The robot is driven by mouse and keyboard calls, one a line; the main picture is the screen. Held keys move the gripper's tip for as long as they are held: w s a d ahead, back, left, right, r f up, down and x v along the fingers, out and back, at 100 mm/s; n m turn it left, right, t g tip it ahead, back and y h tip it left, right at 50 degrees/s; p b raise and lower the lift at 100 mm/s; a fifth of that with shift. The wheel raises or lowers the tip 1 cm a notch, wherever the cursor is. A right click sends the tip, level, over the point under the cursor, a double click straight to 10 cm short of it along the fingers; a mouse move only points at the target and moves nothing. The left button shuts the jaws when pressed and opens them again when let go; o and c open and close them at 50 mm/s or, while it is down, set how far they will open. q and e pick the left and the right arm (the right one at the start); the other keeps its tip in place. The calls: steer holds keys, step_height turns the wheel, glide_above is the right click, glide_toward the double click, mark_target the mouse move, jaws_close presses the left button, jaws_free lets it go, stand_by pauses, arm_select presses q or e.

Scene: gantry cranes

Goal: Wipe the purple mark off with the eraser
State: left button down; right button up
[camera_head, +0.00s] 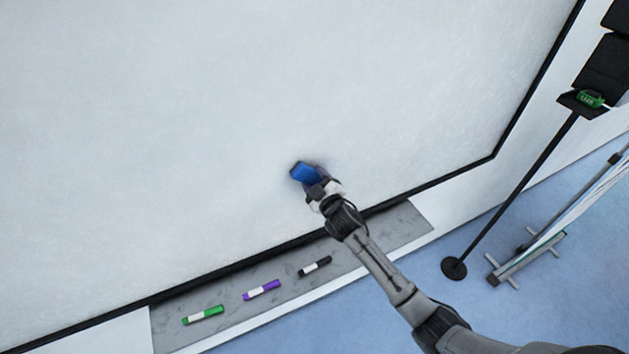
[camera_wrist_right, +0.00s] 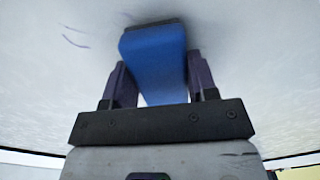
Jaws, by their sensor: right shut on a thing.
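My right gripper (camera_head: 314,183) is shut on the blue eraser (camera_head: 302,172) at the whiteboard (camera_head: 200,110). In the right wrist view the eraser (camera_wrist_right: 154,60) sits between the two dark fingers, its dark far end at the board surface; I cannot tell for certain whether it touches. Thin purple strokes, remains of the purple mark (camera_wrist_right: 75,41), show on the board to the left of the eraser in that view. In the head view I cannot make out the mark; the eraser and gripper cover part of that area. My left gripper is not in view.
A grey ledge (camera_head: 225,287) below the board holds a green marker (camera_head: 203,315), a purple marker (camera_head: 262,290) and a black marker (camera_head: 314,266). A black stand (camera_head: 510,200) with a small green item (camera_head: 590,98) stands at the right.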

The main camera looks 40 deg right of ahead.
steer(key=shift+s+d+r+p, duration=0.1)
steer(key=shift+s+d+p, duration=0.1)
steer(key=shift+d, duration=0.6)
steer(key=shift+s+d+r+p, duration=0.1)
steer(key=shift+s+d, duration=0.1)
steer(key=shift+d, duration=0.6)
steer(key=shift+s+d+f, duration=0.1)
steer(key=shift+s+d, duration=0.1)
steer(key=shift+d, duration=0.6)
steer(key=shift+s+d+f, duration=0.1)
steer(key=shift+s+d, duration=0.1)
steer(key=shift+d, duration=0.6)
steer(key=shift+s+d+r+p, duration=0.1)
steer(key=shift+s+d+p, duration=0.15)
steer(key=shift+d, duration=0.55)
steer(key=shift+s+d+p, duration=0.2)
steer(key=shift+d+p, duration=0.05)
steer(key=shift+d, duration=0.5)
steer(key=shift+s+d, duration=0.25)
steer(key=shift+d, duration=0.85)
steer(key=shift+s+d, duration=0.2)
steer(key=shift+d, duration=0.85)
steer(key=shift+s+a+r+p, duration=0.1)
steer(key=shift+s+r+p, duration=0.05)
steer(key=shift+s+p, duration=0.25)
steer(key=p, duration=0.1)
glide_toward(353, 158)
steer(key=shift+w, duration=0.6)
